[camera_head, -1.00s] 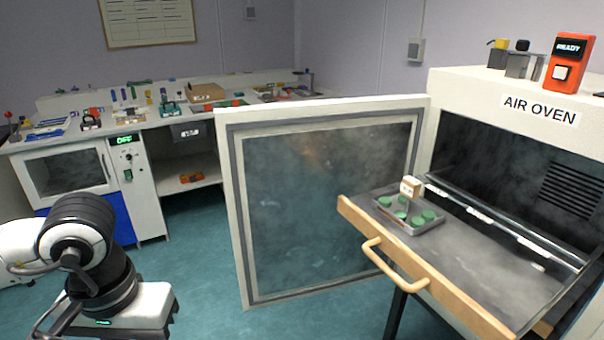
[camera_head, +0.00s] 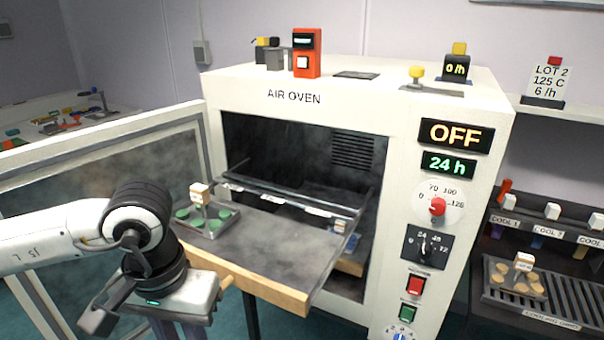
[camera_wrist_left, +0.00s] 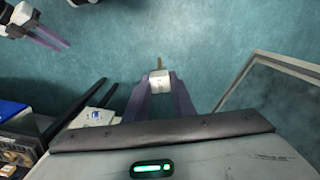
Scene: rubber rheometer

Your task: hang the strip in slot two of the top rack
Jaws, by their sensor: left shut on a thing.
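My left gripper (camera_head: 180,330) hangs in front of the pulled-out oven shelf in the head view, its fingertips cut off below. In the left wrist view, the left gripper (camera_wrist_left: 160,85) is shut on a small white tab, the head of the strip (camera_wrist_left: 160,80). A thin brownish end shows past it, over the floor. In the oven, a rail (camera_head: 280,200) with several white labels runs across above the shelf, likely the top rack; its slot numbers are too small to read. My right gripper (camera_wrist_left: 45,38) shows at the wrist view's upper left; its opening is unclear.
The open oven door (camera_head: 100,170) stands left, partly behind my arm. The pulled-out shelf (camera_head: 270,245) carries a tray (camera_head: 218,228) of green discs with a tagged block. The control panel (camera_head: 440,200) reads OFF and 24 h. A cooling rack (camera_head: 530,300) stands right.

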